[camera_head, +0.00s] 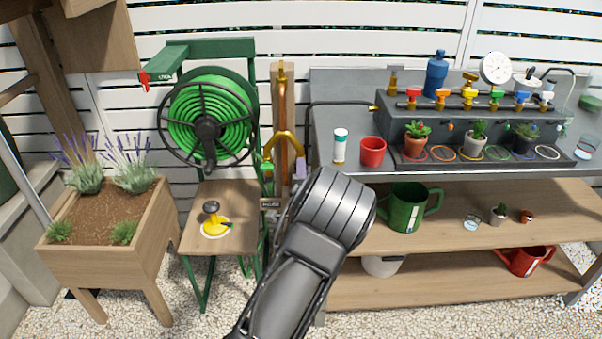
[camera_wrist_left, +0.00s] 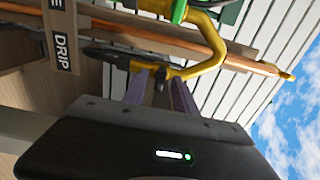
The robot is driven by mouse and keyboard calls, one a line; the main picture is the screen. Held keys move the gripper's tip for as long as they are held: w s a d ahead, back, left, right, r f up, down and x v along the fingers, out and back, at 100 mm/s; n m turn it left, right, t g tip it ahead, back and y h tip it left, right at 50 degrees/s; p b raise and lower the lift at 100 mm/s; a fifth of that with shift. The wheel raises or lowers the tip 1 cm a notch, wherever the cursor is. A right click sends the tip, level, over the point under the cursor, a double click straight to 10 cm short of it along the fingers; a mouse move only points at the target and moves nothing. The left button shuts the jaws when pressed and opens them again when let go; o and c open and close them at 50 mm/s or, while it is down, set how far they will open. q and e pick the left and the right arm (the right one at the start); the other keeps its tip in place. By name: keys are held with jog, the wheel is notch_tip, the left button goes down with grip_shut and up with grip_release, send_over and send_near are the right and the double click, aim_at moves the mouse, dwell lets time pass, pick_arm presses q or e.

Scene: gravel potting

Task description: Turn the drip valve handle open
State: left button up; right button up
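The yellow valve pipe (camera_head: 286,141) stands in front of a wooden post, left of the bench; its lower part is hidden by my arm in the head view. In the left wrist view the yellow pipe (camera_wrist_left: 208,58) bends down to a dark valve handle (camera_wrist_left: 112,59) lying along the copper pipe. A sign reading DRIP (camera_wrist_left: 61,43) hangs beside it. My left gripper (camera_wrist_left: 160,84) is open, its two purple-grey fingers apart at the valve, with a small dark part between them. Contact cannot be told. My right gripper is not in view.
A green hose reel (camera_head: 208,122) and a small wooden table (camera_head: 190,235) with a yellow-based knob stand left of the valve. The grey bench (camera_head: 350,130) with pots and colored taps is to the right. A wooden planter (camera_head: 100,260) is at far left.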

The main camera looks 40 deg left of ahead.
pick_arm(q)
grip_shut()
jog(key=shift+n+b, duration=0.3)
jog(key=shift+n, duration=0.3)
dwell(0.3)
jog(key=shift+n+b, duration=5.8)
jog(key=shift+n, duration=2.7)
